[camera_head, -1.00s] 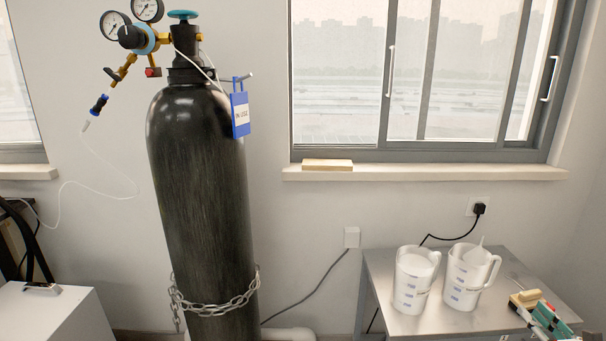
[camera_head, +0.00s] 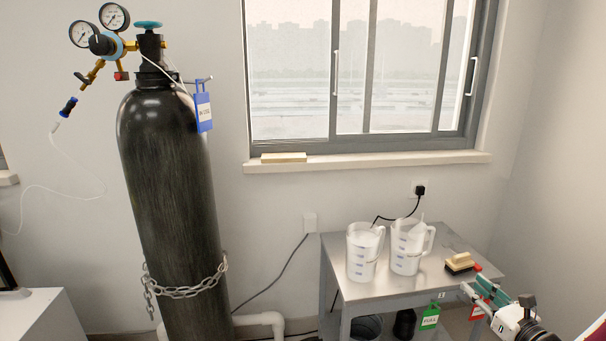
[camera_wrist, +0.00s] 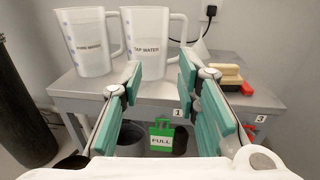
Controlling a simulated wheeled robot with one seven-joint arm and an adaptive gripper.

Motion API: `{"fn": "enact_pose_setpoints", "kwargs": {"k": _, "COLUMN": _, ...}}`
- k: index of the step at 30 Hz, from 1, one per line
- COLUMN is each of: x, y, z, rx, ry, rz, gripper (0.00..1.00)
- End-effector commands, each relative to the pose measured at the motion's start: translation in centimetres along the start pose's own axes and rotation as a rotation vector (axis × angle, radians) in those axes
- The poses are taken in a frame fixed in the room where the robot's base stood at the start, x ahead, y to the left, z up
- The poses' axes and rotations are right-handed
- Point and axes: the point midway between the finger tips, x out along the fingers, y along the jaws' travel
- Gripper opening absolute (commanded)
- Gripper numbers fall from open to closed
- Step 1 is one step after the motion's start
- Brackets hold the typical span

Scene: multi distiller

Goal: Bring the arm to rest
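My gripper (camera_head: 476,289) shows at the lower right of the head view, beside the front right part of the metal table (camera_head: 345,290). In the wrist view my gripper (camera_wrist: 158,82) has its two teal-padded fingers spread wide, with nothing held between them. Past the fingers stand two clear measuring jugs on the table, one labelled "TAP WATER" (camera_wrist: 146,45) and one with a less legible label (camera_wrist: 88,42).
A black gas cylinder (camera_head: 165,190) with gauges and a chain stands at left. A brush (camera_head: 460,262) lies on the table near my gripper. A green "FULL" tag (camera_wrist: 161,138) and a red tag (camera_head: 478,311) hang at the table's front. A window sill (camera_head: 370,162) is behind.

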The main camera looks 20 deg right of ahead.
Motion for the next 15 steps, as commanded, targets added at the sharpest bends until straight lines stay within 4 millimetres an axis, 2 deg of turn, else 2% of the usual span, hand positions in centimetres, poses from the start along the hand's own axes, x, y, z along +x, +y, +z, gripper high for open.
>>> {"fn": "enact_pose_setpoints", "kwargs": {"k": 8, "x": 2.7, "y": 5.3, "z": 3.9, "rx": -0.103, "ry": 0.003, "rz": 0.197, "gripper": 0.30}}
{"fn": "enact_pose_setpoints", "kwargs": {"k": 11, "x": 3.7, "y": 8.2, "z": 5.7, "rx": -0.157, "ry": 0.004, "rz": 0.298, "gripper": 0.30}}
{"fn": "enact_pose_setpoints", "kwargs": {"k": 14, "x": 4.6, "y": 12.1, "z": 8.0, "rx": -0.230, "ry": 0.005, "rz": 0.430, "gripper": 0.30}}
{"fn": "enact_pose_setpoints", "kwargs": {"k": 15, "x": 4.8, "y": 14.1, "z": 9.1, "rx": -0.266, "ry": 0.005, "rz": 0.494, "gripper": 0.30}}
